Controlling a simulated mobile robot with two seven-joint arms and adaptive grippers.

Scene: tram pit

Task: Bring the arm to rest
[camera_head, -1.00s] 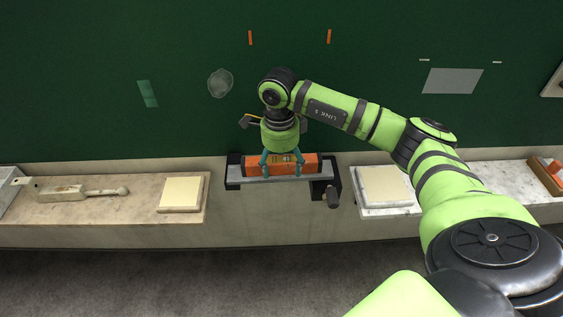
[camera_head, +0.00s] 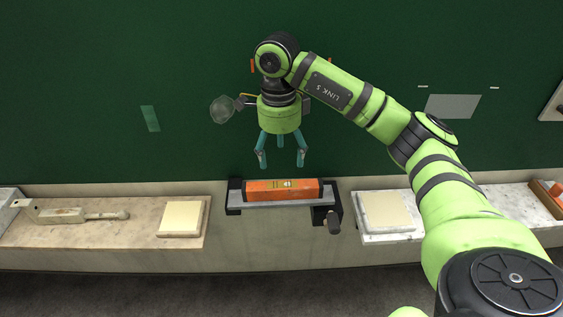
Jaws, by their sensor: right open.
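My green right arm reaches in from the lower right and bends down at the wrist. Below the gripper, apart from it, an orange spirit level (camera_head: 283,190) lies on the grey vise (camera_head: 248,205), between the dark end pieces. My left gripper is not in view.
A cream pad (camera_head: 182,218) and a handled tool (camera_head: 72,215) lie on the left stone shelf (camera_head: 130,238). Another cream pad (camera_head: 387,211) lies on the right shelf. An orange-brown item (camera_head: 549,198) sits at the right edge. The green wall behind stands clear around the gripper.

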